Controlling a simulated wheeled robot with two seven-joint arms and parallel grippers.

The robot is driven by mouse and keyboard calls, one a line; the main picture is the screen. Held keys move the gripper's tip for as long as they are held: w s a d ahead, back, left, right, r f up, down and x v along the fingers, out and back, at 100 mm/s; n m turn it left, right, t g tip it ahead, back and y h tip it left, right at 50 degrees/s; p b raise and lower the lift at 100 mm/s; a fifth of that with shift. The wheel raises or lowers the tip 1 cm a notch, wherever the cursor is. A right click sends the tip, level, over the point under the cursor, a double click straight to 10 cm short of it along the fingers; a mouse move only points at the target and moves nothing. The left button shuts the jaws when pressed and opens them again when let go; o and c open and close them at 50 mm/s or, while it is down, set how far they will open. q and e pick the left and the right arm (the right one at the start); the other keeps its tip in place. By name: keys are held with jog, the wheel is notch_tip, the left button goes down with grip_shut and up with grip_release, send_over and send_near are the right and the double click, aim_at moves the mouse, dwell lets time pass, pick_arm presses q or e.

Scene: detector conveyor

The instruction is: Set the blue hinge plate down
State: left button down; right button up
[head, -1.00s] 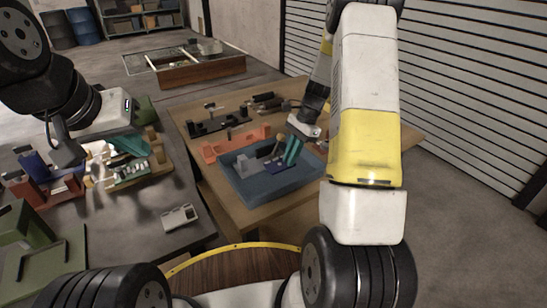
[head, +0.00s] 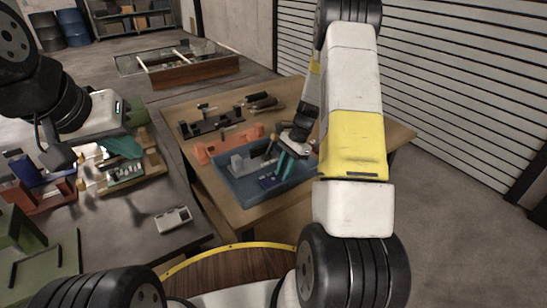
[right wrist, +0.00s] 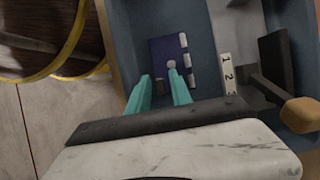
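The blue hinge plate (head: 269,181) lies on the floor of the blue tray (head: 245,200), near its front side. In the right wrist view the plate (right wrist: 163,50) is dark blue with pale knuckles along one edge and a small round knob. My right gripper (head: 282,169) reaches down into the tray. Its teal fingers (right wrist: 159,78) stand apart with a gap between them, the tips just at the plate's near end; one tip is close to the knob. My left gripper (head: 122,150) is over the left bench, its fingertips partly hidden among parts.
A grey block (head: 241,163) stands in the tray, and a numbered white strip (right wrist: 229,73) lies by the plate. An orange fixture (head: 228,145) and a black fixture (head: 210,123) lie behind the tray. A pale device (head: 173,219) lies on the left bench.

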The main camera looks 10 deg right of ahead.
jog(key=shift+r, duration=0.1)
jog(key=v, duration=1.2)
jog(key=s+a+r+n+t, duration=0.2)
jog(key=s+a+r+n, duration=0.15)
jog(key=r, duration=0.55)
jog(key=s+a+r+n+t, duration=0.2)
jog(key=s+r+n, duration=0.1)
jog(key=s, duration=0.4)
jog(key=s+a+r+n+t+h, duration=0.1)
jog(key=s+a+r+n+t, duration=0.1)
jog(key=s, duration=0.5)
jog(key=s+a+r+n+t+h, duration=0.1)
jog(key=s+a+r+n, duration=0.2)
jog(key=s+r+n, duration=0.3)
jog(key=shift+s+a+r+t, duration=0.3)
jog(key=shift+s+r+t, duration=0.1)
jog(key=shift+s+r, duration=0.3)
